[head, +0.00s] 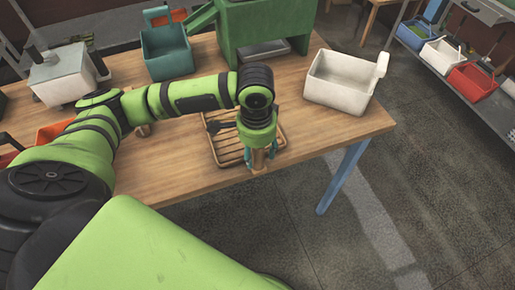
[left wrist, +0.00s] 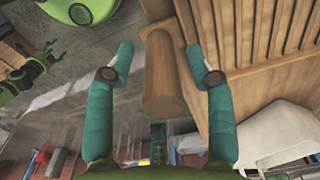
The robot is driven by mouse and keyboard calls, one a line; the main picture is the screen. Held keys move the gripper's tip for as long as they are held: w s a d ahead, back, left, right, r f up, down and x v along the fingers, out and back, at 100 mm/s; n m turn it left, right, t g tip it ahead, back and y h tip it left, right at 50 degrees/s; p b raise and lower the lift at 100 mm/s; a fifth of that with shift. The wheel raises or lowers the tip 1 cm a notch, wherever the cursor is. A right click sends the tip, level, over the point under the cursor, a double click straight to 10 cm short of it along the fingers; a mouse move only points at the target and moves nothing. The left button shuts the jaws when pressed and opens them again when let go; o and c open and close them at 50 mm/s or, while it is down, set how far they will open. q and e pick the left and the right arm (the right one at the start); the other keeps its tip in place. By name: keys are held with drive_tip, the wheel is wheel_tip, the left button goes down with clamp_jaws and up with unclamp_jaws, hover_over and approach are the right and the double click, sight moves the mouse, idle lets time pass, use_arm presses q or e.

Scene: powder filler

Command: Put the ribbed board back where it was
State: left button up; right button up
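The ribbed board (head: 228,152) is wooden with parallel slats and appears to lie on the table near its front edge. In the left wrist view its slats (left wrist: 265,35) show at the upper right. Its thick wooden handle (left wrist: 162,80) shows between my left fingers. My left gripper (head: 260,162) points down over the handle end of the board. In the wrist view the left gripper (left wrist: 160,62) is open, one teal finger on each side of the handle, with gaps visible. What seems to be my right gripper (left wrist: 45,57) is small at the left of the wrist view; its opening is unclear.
On the wooden table (head: 345,125) stand a white bin (head: 340,82), a green machine (head: 250,28), a teal bin (head: 165,52) and a grey-white device (head: 65,75). An orange bin (head: 52,132) is behind my left arm. A shelf (head: 465,75) with several bins is at right.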

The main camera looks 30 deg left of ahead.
use_arm(q)
wheel_tip(320, 180, up, 11)
drive_tip(key=shift+s+r+b, duration=0.1)
drive_tip(key=shift+b, duration=0.4)
drive_tip(key=shift+s+r, duration=0.1)
drive_tip(key=shift+r, duration=0.45)
